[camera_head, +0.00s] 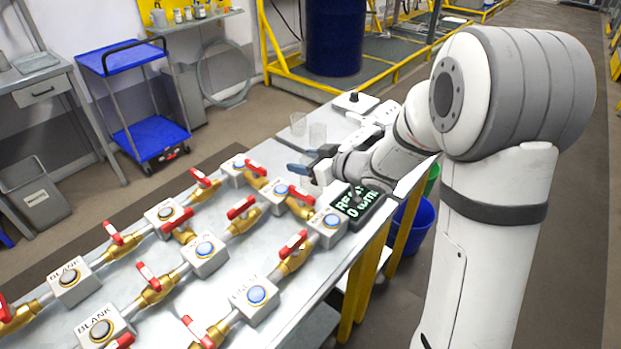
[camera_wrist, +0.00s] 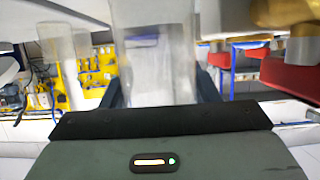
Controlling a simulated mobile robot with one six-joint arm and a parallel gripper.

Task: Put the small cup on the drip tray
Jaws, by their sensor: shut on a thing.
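My gripper (camera_head: 300,168) is over the metal bench, beyond the pipes and valves. In the wrist view, its dark fingers (camera_wrist: 160,88) stand on either side of a clear cup (camera_wrist: 155,55) and are shut on it. The cup looks upright; its ends are not clearly seen. I cannot tell by size whether it is the small cup. Two other clear cups, one at the left (camera_head: 298,124) and one at the right (camera_head: 317,134), stand on the bench behind my gripper. I cannot pick out the drip tray with certainty.
Brass pipes with red-handled valves (camera_head: 240,207) and button boxes fill the near bench. A display box (camera_head: 357,205) stands close to my gripper. A white device with a black knob (camera_head: 355,102) is at the bench's far end. A blue cart (camera_head: 150,135) stands left.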

